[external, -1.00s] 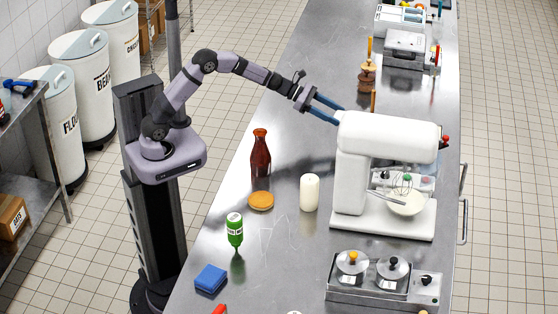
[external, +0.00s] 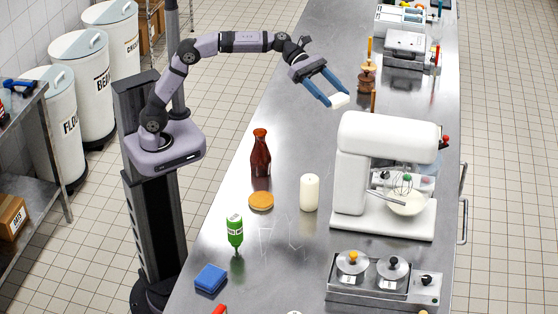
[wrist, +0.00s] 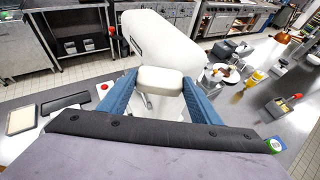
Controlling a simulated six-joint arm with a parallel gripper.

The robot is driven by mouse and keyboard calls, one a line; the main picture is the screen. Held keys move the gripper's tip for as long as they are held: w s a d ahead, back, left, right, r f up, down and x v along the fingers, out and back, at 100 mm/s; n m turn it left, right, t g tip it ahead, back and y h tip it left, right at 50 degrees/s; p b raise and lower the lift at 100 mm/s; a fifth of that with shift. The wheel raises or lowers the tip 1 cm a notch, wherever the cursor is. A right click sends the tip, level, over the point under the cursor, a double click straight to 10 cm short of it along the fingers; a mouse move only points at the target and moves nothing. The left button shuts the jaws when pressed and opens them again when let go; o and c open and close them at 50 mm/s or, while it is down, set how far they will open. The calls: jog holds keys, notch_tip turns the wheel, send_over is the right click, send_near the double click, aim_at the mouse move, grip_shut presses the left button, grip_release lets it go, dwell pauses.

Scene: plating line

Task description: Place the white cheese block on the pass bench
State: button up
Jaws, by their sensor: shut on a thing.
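The white cheese block (external: 340,100) is between the blue fingers of my gripper (external: 334,97), above the steel bench and just behind the white stand mixer. In the wrist view the block (wrist: 160,80) sits between the two blue fingertips, and my gripper (wrist: 160,84) is shut on it. The steel pass bench (external: 275,240) runs from front to back in the external view. I cannot tell the exact height of the block above the bench.
A large white mixer (external: 390,135) stands close to my gripper.

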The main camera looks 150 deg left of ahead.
jog(key=w+d+r+m+h, duration=0.3)
jog(key=d+r+h, duration=0.1)
jog(key=d+r, duration=0.3)
jog(key=m+g+h+b, duration=0.4)
jog(key=m+h+b, duration=0.3)
jog(key=m+h, duration=0.1)
send_over(266, 259)
notch_tip(266, 259, down, 33)
jog(key=shift+t, duration=0.3)
jog(key=shift+f+p, duration=0.6)
jog(key=shift+f, duration=4.15)
jog(key=shift+f, duration=0.2)
jog(key=o, duration=1.1)
jog(key=shift+c, duration=0.2)
